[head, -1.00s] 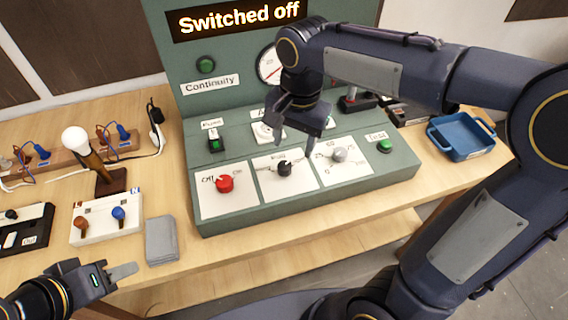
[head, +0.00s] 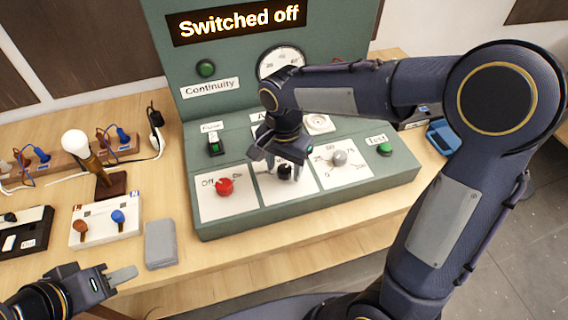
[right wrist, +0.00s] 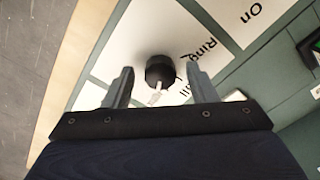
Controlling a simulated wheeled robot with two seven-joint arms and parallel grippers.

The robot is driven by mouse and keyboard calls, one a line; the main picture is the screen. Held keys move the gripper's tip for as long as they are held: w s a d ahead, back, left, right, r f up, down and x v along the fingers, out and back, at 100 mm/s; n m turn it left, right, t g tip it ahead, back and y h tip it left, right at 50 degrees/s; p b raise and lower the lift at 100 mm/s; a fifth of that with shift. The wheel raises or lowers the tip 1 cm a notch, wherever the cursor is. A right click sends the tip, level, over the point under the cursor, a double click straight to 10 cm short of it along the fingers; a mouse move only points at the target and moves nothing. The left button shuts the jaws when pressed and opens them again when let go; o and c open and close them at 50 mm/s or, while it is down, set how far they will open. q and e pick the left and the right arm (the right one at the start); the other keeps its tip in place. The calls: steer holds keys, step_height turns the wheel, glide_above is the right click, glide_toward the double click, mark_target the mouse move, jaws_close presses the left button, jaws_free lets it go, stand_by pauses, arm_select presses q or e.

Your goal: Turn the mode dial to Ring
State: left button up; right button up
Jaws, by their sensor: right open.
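The mode dial (head: 284,173) is a black knob on the middle white plate of the green console. In the right wrist view the dial (right wrist: 160,70) has a pale pointer aimed toward the gripper's base. My right gripper (head: 278,162) is open above the dial. In the right wrist view its fingers (right wrist: 158,76) stand on either side of the knob with gaps. My left gripper (head: 123,275) is low at the left, away from the console; its finger gap is not clear.
A red knob (head: 224,187) and a grey knob (head: 339,158) flank the dial. A green Test button (head: 384,149) is at the right. The display (head: 238,20) reads "Switched off".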

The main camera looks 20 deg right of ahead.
steer(key=c, duration=1)
